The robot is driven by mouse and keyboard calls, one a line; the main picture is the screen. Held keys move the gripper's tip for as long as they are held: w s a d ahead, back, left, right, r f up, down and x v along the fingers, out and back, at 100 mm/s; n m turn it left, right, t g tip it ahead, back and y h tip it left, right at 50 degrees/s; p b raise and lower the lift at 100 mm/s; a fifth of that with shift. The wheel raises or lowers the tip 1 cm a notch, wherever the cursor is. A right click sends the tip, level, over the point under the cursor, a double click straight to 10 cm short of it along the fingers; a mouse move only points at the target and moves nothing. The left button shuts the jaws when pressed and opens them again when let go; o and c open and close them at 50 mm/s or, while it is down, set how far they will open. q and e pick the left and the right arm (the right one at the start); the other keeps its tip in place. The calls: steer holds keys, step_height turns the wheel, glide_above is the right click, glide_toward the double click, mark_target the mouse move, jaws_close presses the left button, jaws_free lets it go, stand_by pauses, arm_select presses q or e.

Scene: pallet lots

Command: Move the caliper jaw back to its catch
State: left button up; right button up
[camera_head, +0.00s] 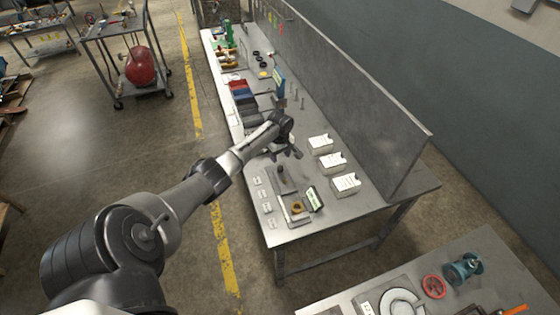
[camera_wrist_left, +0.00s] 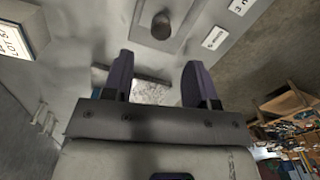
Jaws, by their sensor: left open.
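My left gripper (camera_head: 287,153) is over the workbench, beyond a grey fixture plate (camera_head: 284,206) near the bench's close end. In the left wrist view its two dark fingers (camera_wrist_left: 157,82) stand wide apart with nothing between them. A dark knob (camera_wrist_left: 161,25) stands on the plate past the fingertips. It shows small in the head view (camera_head: 283,186), apart from the gripper. A brass-coloured round part (camera_head: 297,207) sits at the plate's close end. I cannot tell which part is the caliper jaw or where its catch is. My right gripper is not in view.
A small display (camera_head: 314,198) stands right of the plate, and several small labels (camera_head: 262,194) lie left of it. White-topped boxes (camera_head: 346,183) line the right side below a grey back panel (camera_head: 350,100). A second bench (camera_head: 480,248) holds a red handwheel (camera_head: 433,287).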

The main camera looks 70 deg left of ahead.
arm_select(q)
steer(key=shift+r+p, duration=0.35)
steer(key=shift+r, duration=2.5)
